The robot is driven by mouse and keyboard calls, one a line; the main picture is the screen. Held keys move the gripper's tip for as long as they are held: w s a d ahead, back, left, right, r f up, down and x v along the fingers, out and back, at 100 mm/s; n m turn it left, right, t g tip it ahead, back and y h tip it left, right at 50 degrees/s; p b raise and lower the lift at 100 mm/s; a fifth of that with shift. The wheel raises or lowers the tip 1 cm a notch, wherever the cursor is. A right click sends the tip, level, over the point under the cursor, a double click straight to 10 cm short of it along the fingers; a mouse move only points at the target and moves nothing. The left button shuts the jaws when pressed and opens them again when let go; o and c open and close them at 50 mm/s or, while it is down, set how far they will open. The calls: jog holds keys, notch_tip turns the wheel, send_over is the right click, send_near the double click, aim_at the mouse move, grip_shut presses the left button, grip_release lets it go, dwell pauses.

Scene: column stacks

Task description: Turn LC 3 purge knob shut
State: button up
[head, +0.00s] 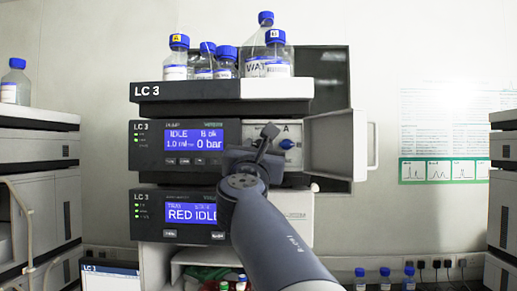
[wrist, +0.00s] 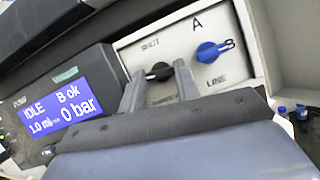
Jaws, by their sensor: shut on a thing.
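The LC 3 pump module (head: 150,146) has an open compartment at its right. In the wrist view, its pale panel (wrist: 235,75) carries a black knob (wrist: 158,71) below a label reading SHUT. My gripper (wrist: 158,77) has one finger on each side of this knob and is shut on it. The knob's handle lies roughly crosswise in the wrist picture; its exact setting is hard to tell. A blue knob (wrist: 211,52) sits to the right, between the labels A, B and LINE. In the head view, my gripper (head: 267,140) hides the black knob.
The compartment's white door (head: 336,145) stands open to the right. The pump display (head: 194,140) reads IDLE and 0 bar. Several blue-capped bottles stand on the top tray (head: 190,92). A second module (head: 150,205) reading RED IDLE sits below.

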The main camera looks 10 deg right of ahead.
jog(key=shift+m, duration=0.3)
jog(key=m+g+h, duration=0.1)
jog(key=m+h, duration=0.1)
jog(key=m, duration=0.1)
jog(key=shift+a+m, duration=0.15)
jog(key=shift+m, duration=0.25)
jog(key=m+g+h, duration=0.1)
jog(key=m, duration=0.2)
jog(key=m+g, duration=0.1)
jog(key=m, duration=0.2)
jog(key=shift+a+r+h, duration=0.1)
jog(key=shift+r+h, duration=0.1)
jog(key=shift+h, duration=0.2)
jog(key=m+g+p, duration=0.1)
jog(key=m, duration=0.1)
jog(key=m+g+p, duration=0.1)
jog(key=m, duration=0.2)
jog(key=shift+w+r+g+h+p, duration=0.1)
jog(key=shift+r+g+h+p, duration=0.05)
jog(key=shift+g+h+p, duration=0.2)
jog(key=shift+m+g+y+p, duration=0.25)
jog(key=shift+m+g+p, duration=0.25)
jog(key=shift+m, duration=0.65)
jog(key=shift+m+g+y+p, duration=0.25)
jog(key=shift+m+p, duration=0.35)
jog(key=shift+m, duration=0.55)
jog(key=o, duration=0.7)
